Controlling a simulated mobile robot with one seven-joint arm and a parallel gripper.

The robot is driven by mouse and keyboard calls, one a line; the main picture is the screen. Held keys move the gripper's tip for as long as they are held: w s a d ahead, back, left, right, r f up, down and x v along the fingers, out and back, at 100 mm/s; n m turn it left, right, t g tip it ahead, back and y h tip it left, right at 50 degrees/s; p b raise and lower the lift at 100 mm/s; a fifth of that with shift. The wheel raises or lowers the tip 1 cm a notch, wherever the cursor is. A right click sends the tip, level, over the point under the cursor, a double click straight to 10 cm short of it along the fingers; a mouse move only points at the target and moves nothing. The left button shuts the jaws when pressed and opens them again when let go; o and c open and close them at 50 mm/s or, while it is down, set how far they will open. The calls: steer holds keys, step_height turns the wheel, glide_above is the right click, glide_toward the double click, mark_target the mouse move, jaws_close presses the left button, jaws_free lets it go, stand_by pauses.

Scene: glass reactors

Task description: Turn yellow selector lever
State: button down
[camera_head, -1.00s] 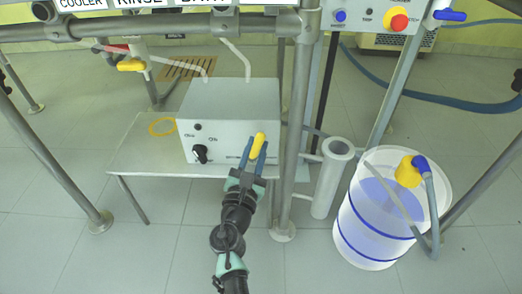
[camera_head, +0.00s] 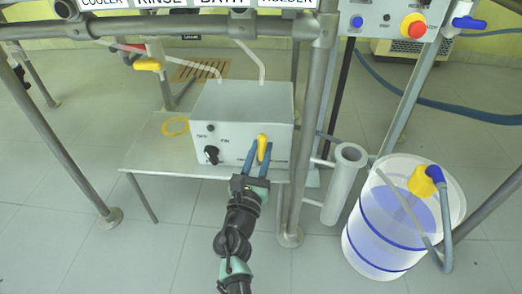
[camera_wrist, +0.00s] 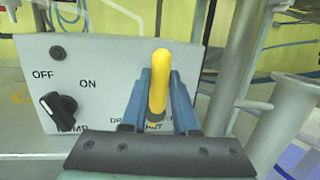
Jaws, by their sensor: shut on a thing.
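The yellow selector lever (camera_head: 262,146) is on the front face of a grey box (camera_head: 243,103), at its right side. In the wrist view the lever (camera_wrist: 159,80) stands nearly upright, its top leaning slightly right. My gripper (camera_head: 259,153) is at the lever from the front. Its blue fingers stand on either side of the lever and are shut on it; they also show in the wrist view (camera_wrist: 160,100). The lettering under the lever is partly hidden by my fingers.
A black knob (camera_wrist: 58,109) marked OFF and ON sits left on the same face. A metal frame post (camera_head: 309,130) stands close right of my gripper. A grey cylinder (camera_head: 345,185) and a white drum (camera_head: 365,240) stand further right. A yellow ring (camera_head: 175,127) lies on the shelf.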

steer(key=c, duration=0.7)
jaws_free()
steer(key=shift+s, duration=0.15)
steer(key=p+v, duration=0.3)
steer(key=v, duration=0.9)
steer(key=shift+s+a, duration=0.1)
steer(key=shift+s, duration=0.3)
